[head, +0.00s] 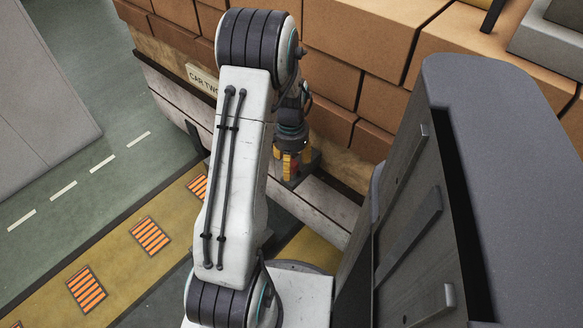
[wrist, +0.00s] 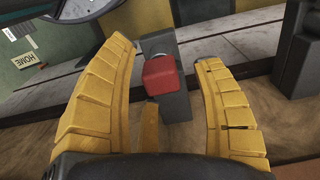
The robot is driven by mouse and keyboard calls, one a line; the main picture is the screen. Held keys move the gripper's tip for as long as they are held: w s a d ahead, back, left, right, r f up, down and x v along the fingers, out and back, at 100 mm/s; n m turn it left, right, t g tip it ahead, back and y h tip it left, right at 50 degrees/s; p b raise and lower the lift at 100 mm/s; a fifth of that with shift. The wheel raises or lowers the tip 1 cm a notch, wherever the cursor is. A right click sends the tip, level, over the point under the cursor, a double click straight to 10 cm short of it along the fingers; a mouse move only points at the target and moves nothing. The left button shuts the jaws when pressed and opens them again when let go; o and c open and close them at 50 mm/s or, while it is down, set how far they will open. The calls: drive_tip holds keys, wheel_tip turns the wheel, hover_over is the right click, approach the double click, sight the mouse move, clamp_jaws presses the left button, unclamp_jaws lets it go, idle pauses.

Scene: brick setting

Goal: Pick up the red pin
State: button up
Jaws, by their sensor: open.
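The red pin (wrist: 160,77) shows in the wrist view as a red block-like head on a dark grey upright bracket (wrist: 176,108). In the head view my gripper (head: 292,165) points down beside the brick-loaded car, partly hidden by my arm. I cannot make out the red pin clearly in the head view.
Large orange-brown bricks (head: 360,35) are stacked on the car behind my gripper. A sign reading "CAR TWO" (head: 202,80) hangs on its side. A second dark bracket (wrist: 300,55) stands at the right in the wrist view.

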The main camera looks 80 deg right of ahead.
drive_tip(key=shift+f, duration=1.2)
drive_tip(key=shift+c, duration=0.2)
clamp_jaws()
